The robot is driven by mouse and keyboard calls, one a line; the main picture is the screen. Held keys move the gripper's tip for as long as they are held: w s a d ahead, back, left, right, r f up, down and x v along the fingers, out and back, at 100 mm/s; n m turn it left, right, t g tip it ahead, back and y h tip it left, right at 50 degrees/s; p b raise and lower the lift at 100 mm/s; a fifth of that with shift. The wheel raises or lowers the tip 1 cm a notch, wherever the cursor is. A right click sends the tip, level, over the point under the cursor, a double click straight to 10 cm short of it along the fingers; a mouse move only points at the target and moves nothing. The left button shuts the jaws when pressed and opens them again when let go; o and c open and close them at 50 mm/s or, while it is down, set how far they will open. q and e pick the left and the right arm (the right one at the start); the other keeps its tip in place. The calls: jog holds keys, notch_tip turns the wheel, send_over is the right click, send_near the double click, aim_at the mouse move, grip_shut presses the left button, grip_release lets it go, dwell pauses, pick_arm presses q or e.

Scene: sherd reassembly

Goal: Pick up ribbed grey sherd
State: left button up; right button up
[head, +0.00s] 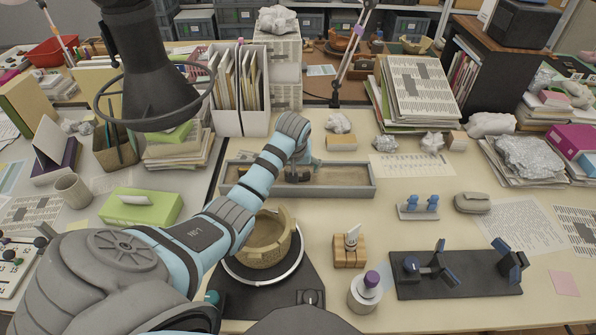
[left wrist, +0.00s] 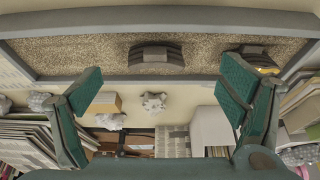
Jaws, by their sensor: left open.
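The ribbed grey sherd (left wrist: 157,57) lies on the sand in a shallow grey tray (left wrist: 215,79), near the middle of the left wrist view. It is dark grey with ridges across it. A second dark sherd with a yellowish edge (left wrist: 248,60) lies to its right. My left gripper (left wrist: 163,92) is open and empty, its two green fingers apart on either side of the sherd's line. In the head view my left gripper (head: 298,170) is over the tray (head: 340,191) and hides part of the sand, so I cannot make out the sherds clearly there.
A partly built tan pot (head: 266,243) stands on a round turntable below my left arm. A wooden block with tools (head: 349,250), a purple-capped jar (head: 366,292) and a black clamp stand (head: 455,283) are to its right. Papers and crumpled lumps lie beyond the tray.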

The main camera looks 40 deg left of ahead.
pick_arm(q)
jog(key=b+x, duration=0.1)
jog(key=x, duration=0.3)
jog(key=b+x, duration=0.1)
jog(key=x, duration=0.2)
jog(key=shift+w+d+b, duration=0.25)
jog(key=shift+w+b, duration=0.05)
jog(key=shift+r, duration=0.1)
jog(key=c, duration=1.4)
